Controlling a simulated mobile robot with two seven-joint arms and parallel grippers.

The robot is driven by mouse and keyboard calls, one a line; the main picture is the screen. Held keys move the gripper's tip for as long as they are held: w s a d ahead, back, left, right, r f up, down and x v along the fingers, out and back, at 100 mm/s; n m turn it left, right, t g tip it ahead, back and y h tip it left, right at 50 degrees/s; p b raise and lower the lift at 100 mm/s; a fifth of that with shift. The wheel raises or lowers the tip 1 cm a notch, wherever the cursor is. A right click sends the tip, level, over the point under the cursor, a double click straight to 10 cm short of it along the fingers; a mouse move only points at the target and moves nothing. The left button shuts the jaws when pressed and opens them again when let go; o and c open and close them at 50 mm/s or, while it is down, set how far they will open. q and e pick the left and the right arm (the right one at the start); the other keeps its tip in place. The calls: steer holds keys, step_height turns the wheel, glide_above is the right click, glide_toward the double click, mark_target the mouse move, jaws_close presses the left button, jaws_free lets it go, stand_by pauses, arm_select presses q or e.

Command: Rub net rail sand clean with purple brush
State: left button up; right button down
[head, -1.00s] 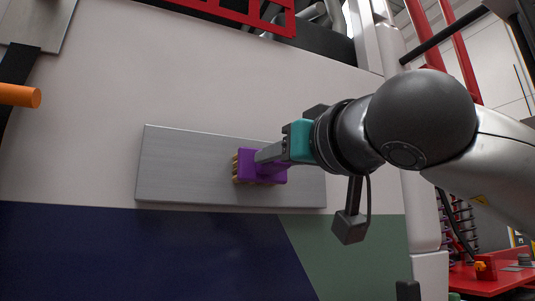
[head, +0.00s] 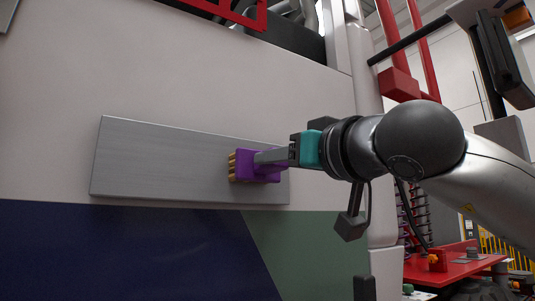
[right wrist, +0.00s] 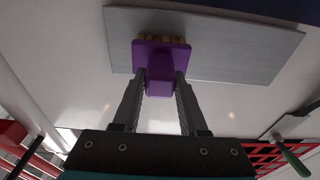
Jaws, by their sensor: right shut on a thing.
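A long grey metal plate (head: 165,165) lies flat on the truck's white side panel; I take it for the net rail. It also shows in the right wrist view (right wrist: 240,52). No sand can be made out on it. My right gripper (head: 268,158) is shut on the purple brush (head: 258,173), over the plate's right part. In the right wrist view, both fingers grip the purple block (right wrist: 160,62), its tan bristles (right wrist: 162,40) towards the plate. The bristles look at or very close to the surface; contact cannot be told for sure. My left gripper is not in view.
Below the plate, the panel is painted dark blue (head: 120,250) and green (head: 300,250). A red frame (head: 235,12) is above. A red platform (head: 450,268) with coiled springs stands at lower right. The panel left of the brush is unobstructed.

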steer(key=shift+w+d, duration=0.35)
steer(key=shift+d, duration=0.15)
steer(key=shift+f, duration=0.1)
steer(key=s+a+b, duration=0.4)
steer(key=s+a, duration=0.4)
steer(key=a, duration=0.3)
steer(key=shift+s+a, duration=0.25)
steer(key=shift+a, duration=0.05)
stand_by(0.7)
steer(key=shift+w+d+p, duration=0.15)
steer(key=shift+w+d, duration=0.6)
steer(key=shift+d, duration=0.25)
steer(key=shift+w+d+p, duration=0.1)
steer(key=shift+w+d, duration=0.65)
steer(key=shift+d, duration=0.2)
steer(key=shift+w+d+p, duration=0.15)
steer(key=shift+w+d, duration=0.6)
steer(key=shift+d, duration=0.25)
steer(key=shift+w+d+p, duration=0.3)
steer(key=shift+w+d, duration=0.35)
steer(key=shift+d, duration=0.3)
steer(key=shift+w+d+p, duration=0.25)
steer(key=shift+w+d, duration=0.4)
steer(key=shift+d, duration=0.35)
steer(key=shift+w+d+p, duration=0.3)
steer(key=shift+w+d, duration=0.35)
steer(key=shift+d, duration=0.3)
